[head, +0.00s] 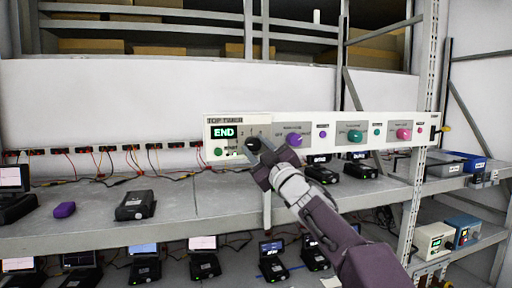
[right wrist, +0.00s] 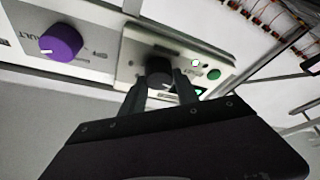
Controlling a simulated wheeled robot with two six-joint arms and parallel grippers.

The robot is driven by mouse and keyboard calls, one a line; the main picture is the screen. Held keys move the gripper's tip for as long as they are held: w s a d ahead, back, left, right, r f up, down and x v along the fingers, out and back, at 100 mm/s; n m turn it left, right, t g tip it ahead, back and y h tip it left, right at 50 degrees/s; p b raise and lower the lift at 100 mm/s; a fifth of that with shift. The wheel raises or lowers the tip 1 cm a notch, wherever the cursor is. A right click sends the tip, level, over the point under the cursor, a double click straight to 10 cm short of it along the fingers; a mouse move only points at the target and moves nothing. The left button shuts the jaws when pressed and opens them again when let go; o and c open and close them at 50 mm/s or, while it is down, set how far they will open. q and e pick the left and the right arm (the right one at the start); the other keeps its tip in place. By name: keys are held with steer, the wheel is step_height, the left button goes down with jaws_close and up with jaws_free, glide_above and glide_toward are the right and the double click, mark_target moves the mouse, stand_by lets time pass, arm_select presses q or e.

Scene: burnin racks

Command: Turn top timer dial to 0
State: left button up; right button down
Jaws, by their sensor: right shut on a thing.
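The top timer panel (head: 213,133) is a pale box at the left end of a long control strip, and its green display (head: 224,132) reads END. Its black timer dial (right wrist: 159,72) shows in the right wrist view between my fingers. My right gripper (right wrist: 160,88) is shut on that dial, one finger on each side. In the head view my right gripper (head: 255,150) reaches the panel from the lower right and covers most of the dial. The dial's pointer mark is hidden. My left gripper is not in view.
To the right on the strip are a purple knob (head: 294,140), a teal knob (head: 355,136) and a pink knob (head: 404,134). A green button (right wrist: 214,75) sits beside the dial. Black devices (head: 136,205) stand on the grey shelf (head: 210,208) below.

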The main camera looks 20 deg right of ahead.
steer(key=c, duration=0.9)
jaws_free()
steer(key=b+v, duration=0.1)
steer(key=v, duration=0.1)
steer(key=b+v, duration=0.2)
steer(key=shift+s+f, duration=0.25)
steer(key=shift+f, duration=0.2)
steer(key=b, duration=0.2)
glide_toward(254, 148)
steer(key=shift+r, duration=0.45)
